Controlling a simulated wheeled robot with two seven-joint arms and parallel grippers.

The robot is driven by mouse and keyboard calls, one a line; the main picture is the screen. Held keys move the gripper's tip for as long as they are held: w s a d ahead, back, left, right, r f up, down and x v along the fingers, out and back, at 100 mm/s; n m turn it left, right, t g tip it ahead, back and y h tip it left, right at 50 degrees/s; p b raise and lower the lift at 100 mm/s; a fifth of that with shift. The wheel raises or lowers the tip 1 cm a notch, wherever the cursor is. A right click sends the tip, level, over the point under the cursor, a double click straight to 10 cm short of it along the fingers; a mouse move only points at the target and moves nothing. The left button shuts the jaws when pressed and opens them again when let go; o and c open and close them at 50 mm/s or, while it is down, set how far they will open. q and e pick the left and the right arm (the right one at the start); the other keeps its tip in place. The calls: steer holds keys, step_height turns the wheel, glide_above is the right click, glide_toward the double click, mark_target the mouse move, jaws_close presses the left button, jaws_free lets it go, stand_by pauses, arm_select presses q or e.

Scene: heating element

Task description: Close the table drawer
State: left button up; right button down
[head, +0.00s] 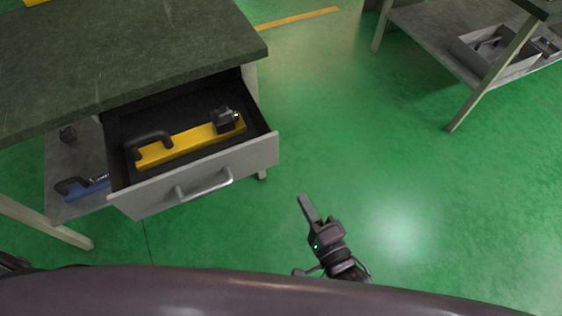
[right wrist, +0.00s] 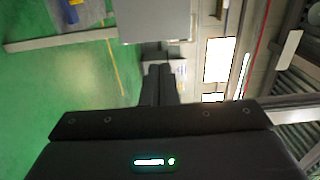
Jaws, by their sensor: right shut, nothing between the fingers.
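The table drawer (head: 205,178) stands pulled out from under the dark table top (head: 130,55) in the head view. Its grey front has a bar handle (head: 204,187). A yellow tool with black ends (head: 190,142) lies inside. My right gripper (head: 304,199) is shut and empty, to the right of the drawer front and apart from it. In the right wrist view its two fingers (right wrist: 160,80) are together, pointing toward a grey panel (right wrist: 155,20) that looks like the drawer front. My left gripper is not in view.
A blue tool (head: 82,186) lies on the lower shelf (head: 65,155) under the table. Another table with a grey bin (head: 490,50) on its shelf stands at the upper right. The green floor (head: 400,160) between them is clear.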

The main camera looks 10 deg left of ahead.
mark_target(275, 150)
steer(key=x, duration=1.3)
steer(key=shift+w, duration=0.25)
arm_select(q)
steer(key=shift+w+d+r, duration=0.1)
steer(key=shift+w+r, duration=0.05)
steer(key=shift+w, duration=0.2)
